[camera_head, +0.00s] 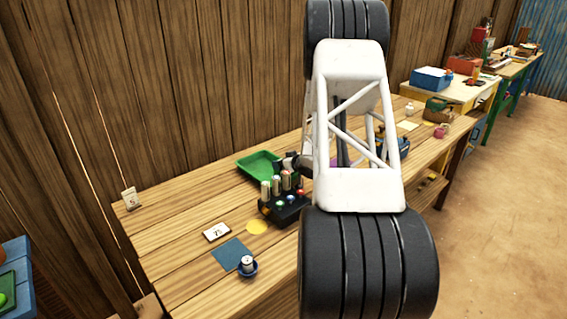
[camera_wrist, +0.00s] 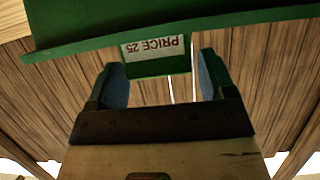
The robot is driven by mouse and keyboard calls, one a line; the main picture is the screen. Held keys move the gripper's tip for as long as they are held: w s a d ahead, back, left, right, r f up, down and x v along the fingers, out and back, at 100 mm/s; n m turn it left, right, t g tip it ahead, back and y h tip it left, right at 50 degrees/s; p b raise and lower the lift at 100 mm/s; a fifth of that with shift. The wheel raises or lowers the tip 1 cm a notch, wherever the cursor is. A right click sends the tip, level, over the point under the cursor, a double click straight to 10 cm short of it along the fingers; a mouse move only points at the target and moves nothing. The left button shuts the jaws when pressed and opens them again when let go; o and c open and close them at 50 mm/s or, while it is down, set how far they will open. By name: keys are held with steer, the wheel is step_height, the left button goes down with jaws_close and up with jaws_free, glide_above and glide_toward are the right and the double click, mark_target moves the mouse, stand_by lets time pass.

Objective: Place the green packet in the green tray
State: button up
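The green tray (camera_head: 258,166) lies on the wooden table toward the wall. My gripper (camera_head: 293,163) is at the tray's right side, partly hidden by my own arm. In the wrist view, a wide green band, apparently the tray (camera_wrist: 75,25), crosses the top. The green packet (camera_wrist: 155,66) has a white label reading "PRICE 25", upside down, and meets the band. My gripper's two fingers (camera_wrist: 161,70) stand apart, with the packet between them in the picture. A gap shows at the right finger, and no firm hold is visible. I cannot pick out the packet in the head view.
A black rack (camera_head: 286,208) with several knobs and cylinders stands just in front of the tray.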

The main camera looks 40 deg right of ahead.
steer(key=shift+o, duration=0.7)
steer(key=shift+r, duration=0.15)
steer(key=v, duration=1.2)
stand_by(0.4)
